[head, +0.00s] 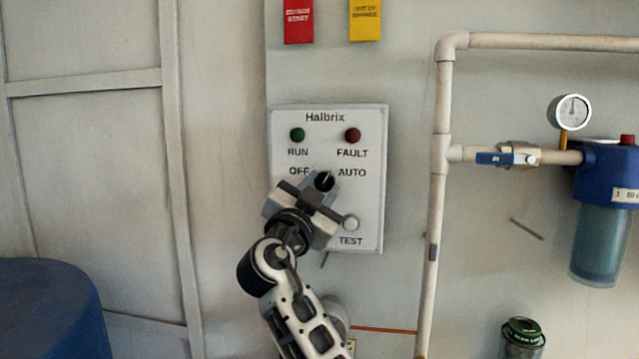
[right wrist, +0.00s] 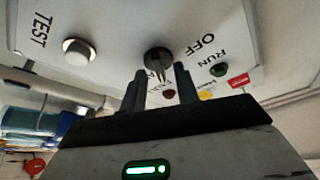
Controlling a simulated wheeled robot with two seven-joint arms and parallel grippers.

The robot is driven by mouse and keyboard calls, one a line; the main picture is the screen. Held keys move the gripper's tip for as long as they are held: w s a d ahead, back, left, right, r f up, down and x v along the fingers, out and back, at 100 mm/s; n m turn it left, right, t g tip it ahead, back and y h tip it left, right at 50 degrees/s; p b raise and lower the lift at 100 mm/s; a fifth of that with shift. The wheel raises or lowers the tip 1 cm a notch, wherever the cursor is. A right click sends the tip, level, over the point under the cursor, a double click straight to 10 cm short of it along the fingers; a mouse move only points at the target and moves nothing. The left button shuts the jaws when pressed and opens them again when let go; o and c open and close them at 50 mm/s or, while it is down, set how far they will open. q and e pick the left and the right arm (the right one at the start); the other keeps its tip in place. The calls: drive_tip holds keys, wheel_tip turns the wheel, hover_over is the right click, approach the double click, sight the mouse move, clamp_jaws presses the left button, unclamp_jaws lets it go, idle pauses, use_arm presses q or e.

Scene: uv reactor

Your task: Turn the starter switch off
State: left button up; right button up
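The starter switch is a black rotary knob (head: 325,181) on the grey-white Halbrix panel (head: 375,225), between the words OFF and AUTO. A small pale mark on it seems to lean up and right, towards AUTO; its exact setting is hard to tell. My right gripper (head: 317,190) is at the panel, partly covering the knob and OFF. In the right wrist view, the knob (right wrist: 158,56) is just beyond the fingertips of my right gripper (right wrist: 160,72). The fingers stand apart, with the knob's narrow grip in line with the gap; contact cannot be seen. My left gripper is not in view.
A white TEST button (head: 351,222) is low on the panel, close to my gripper. Green RUN (head: 297,134) and red FAULT (head: 352,135) lamps sit above. A pipe (head: 439,200) runs up the right side, with a valve and blue filter (head: 603,225) beyond.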

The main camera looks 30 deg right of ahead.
clamp_jaws()
